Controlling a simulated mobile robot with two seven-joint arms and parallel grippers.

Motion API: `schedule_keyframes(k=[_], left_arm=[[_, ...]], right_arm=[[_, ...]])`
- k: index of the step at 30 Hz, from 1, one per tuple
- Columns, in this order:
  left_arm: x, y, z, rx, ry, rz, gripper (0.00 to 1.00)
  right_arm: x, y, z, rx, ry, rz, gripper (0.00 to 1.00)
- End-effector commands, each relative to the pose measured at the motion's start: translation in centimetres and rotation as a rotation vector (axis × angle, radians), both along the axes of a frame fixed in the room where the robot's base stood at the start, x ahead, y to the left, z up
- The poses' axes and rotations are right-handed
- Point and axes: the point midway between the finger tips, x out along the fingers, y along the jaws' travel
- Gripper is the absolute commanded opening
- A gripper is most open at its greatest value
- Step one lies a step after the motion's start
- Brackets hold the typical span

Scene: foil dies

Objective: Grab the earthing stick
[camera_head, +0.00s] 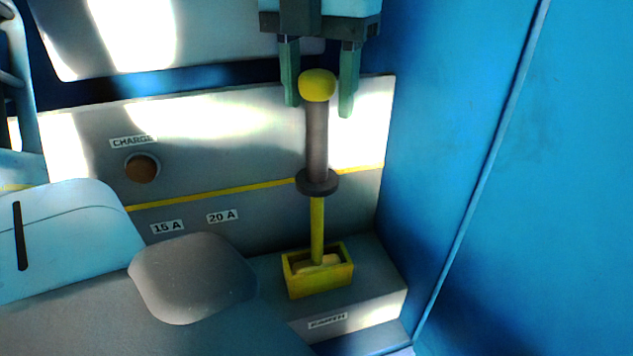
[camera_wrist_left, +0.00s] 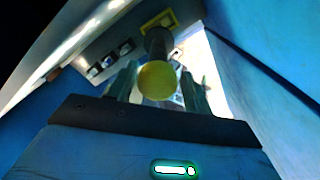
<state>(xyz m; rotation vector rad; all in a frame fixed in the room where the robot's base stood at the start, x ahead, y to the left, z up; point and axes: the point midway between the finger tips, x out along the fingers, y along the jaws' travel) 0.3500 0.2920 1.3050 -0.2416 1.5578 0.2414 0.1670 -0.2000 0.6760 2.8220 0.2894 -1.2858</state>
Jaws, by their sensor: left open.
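The earthing stick (camera_head: 316,140) stands upright, with a yellow round knob on top, a grey-brown handle, a dark collar and a thin yellow rod. Its lower end sits in a yellow open box (camera_head: 319,279) marked EARTH. My left gripper (camera_head: 318,109) points down from above, open, with one finger on each side of the knob and upper handle. I see gaps and no clear contact. In the left wrist view the knob of the stick (camera_wrist_left: 157,81) shows between the fingers of the left gripper (camera_wrist_left: 157,85). My right gripper is not in view.
A blue wall (camera_head: 480,150) rises close on the right. Behind the stick is a grey panel (camera_head: 250,150) with a brown round button (camera_head: 142,167) labelled CHARGE. A grey rounded block (camera_head: 192,278) lies to the left of the box.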

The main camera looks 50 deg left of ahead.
Motion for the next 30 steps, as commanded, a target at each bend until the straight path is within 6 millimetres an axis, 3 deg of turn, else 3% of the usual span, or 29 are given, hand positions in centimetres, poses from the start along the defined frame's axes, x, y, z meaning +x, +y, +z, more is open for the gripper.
schedule_keyframes(k=[12,21,30], left_arm=[[0.2,0.5,-4.5,-0.001,0.001,0.0,0.5],[0.3,0.5,-5.2,-0.001,-0.001,0.002,0.5],[0.3,0.5,-5.1,-0.001,-0.001,0.001,0.13]], right_arm=[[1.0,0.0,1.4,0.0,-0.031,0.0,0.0],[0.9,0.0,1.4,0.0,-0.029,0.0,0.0],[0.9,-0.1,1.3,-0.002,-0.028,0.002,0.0]])
